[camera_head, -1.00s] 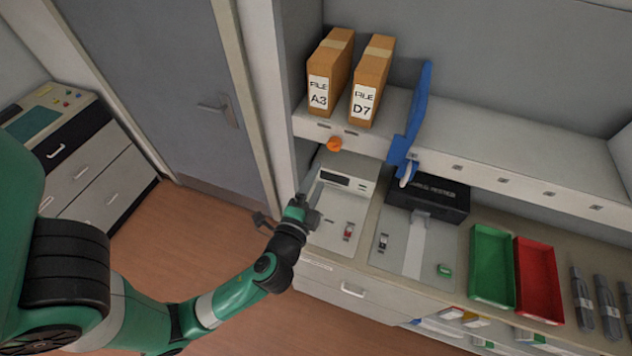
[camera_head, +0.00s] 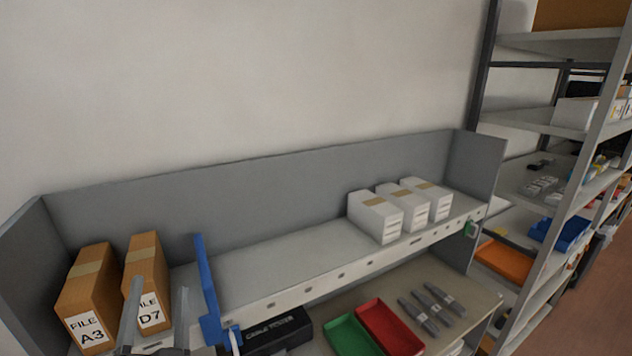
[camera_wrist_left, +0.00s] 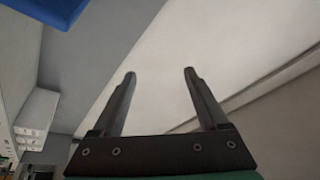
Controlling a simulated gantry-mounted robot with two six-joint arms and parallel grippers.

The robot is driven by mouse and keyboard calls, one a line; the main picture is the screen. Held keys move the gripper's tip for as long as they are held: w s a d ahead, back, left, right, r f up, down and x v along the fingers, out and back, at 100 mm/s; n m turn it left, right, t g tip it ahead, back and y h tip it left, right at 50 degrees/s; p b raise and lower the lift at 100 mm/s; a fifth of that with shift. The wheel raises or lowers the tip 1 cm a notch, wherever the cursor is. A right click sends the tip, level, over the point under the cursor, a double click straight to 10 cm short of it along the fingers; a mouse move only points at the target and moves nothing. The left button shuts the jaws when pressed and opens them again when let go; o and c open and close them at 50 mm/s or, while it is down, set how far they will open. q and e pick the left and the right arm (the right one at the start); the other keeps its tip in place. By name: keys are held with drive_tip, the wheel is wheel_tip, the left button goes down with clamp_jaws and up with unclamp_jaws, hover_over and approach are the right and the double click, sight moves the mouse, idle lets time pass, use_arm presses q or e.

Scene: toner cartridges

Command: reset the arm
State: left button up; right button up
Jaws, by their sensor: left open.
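My left gripper (camera_head: 159,288) is at the bottom left of the head view, its two grey fingers pointing up and spread apart. It appears in front of the brown FILE D7 box (camera_head: 147,268), beside the FILE A3 box (camera_head: 90,288); I cannot tell how far it is from them. In the left wrist view, the open fingers (camera_wrist_left: 160,73) have nothing between them and face a pale wall. My right gripper is not in view.
A blue upright piece (camera_head: 206,290) stands at the shelf edge right of the fingers. White boxes (camera_head: 376,219) sit farther along the shelf. Below are a black box (camera_head: 277,333), a green tray (camera_head: 346,336), a red tray (camera_head: 390,328) and dark cartridges (camera_head: 430,309). A storage rack (camera_head: 560,125) stands right.

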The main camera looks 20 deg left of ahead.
use_arm(q)
drive_tip(key=d+r+n+t+h+p, duration=0.1)
drive_tip(key=d+r+n+t+h, duration=0.3)
drive_tip(key=r, duration=1.2)
drive_tip(key=s+d+r+m+t+h, duration=0.1)
drive_tip(key=s+d+r+t+h, duration=0.1)
drive_tip(key=d+r+h, duration=0.3)
drive_tip(key=s+d+r+m+t+h, duration=0.2)
drive_tip(key=d+r+t+h, duration=0.2)
drive_tip(key=d+r+h, duration=0.2)
drive_tip(key=shift+s+d+r+t+h+p, duration=0.25)
drive_tip(key=shift+d+r+t+h+p, duration=0.1)
drive_tip(key=shift+d+r, duration=0.1)
